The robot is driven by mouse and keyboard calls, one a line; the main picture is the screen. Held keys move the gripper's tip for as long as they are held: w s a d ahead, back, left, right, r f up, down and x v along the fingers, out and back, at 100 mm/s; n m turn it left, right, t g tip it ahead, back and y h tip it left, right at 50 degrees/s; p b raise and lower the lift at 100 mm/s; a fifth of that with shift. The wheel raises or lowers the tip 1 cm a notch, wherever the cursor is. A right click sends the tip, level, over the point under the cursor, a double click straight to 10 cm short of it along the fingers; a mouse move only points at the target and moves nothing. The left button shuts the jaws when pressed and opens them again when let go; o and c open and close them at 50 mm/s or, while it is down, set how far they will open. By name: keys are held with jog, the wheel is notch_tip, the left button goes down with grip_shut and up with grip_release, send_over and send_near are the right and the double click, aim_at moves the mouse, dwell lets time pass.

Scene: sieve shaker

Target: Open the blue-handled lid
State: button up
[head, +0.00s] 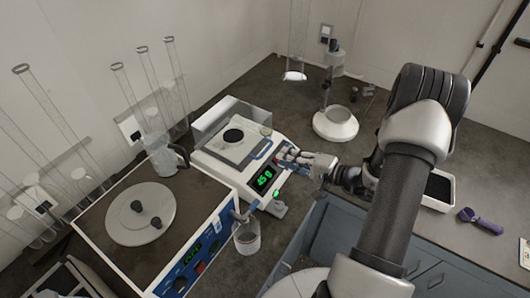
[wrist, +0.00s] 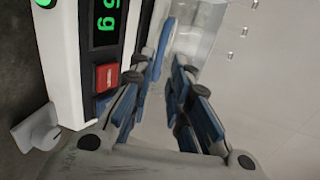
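A white balance (head: 215,158) with a lit green display stands on the bench in the head view. My gripper (head: 284,154) is just right of this handle, above the balance's front panel. In the wrist view my gripper (wrist: 168,62) has its two blue-padded fingers apart, with a gap between them. A blue strip (wrist: 164,38), apparently the handle, shows just beyond the fingertips, nearer the left finger. I cannot tell whether they touch. The red button (wrist: 106,76) is left of the fingers.
A blue-fronted hotplate (head: 190,262) with a round white plate stands left of the balance. A beaker (head: 247,237) is in front, a jug (head: 162,158) behind. Tall glass cylinders (head: 135,95) stand at the left. A white round-based stand (head: 335,124) is at the back right.

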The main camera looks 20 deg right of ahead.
aim_at(265, 150)
jog(key=b+x, duration=0.1)
jog(key=x, duration=0.7)
jog(key=shift+w+a+f, duration=0.1)
jog(key=shift+w+a, duration=0.15)
jog(key=shift+a, duration=0.05)
jog(key=shift+c, duration=0.4)
grip_shut()
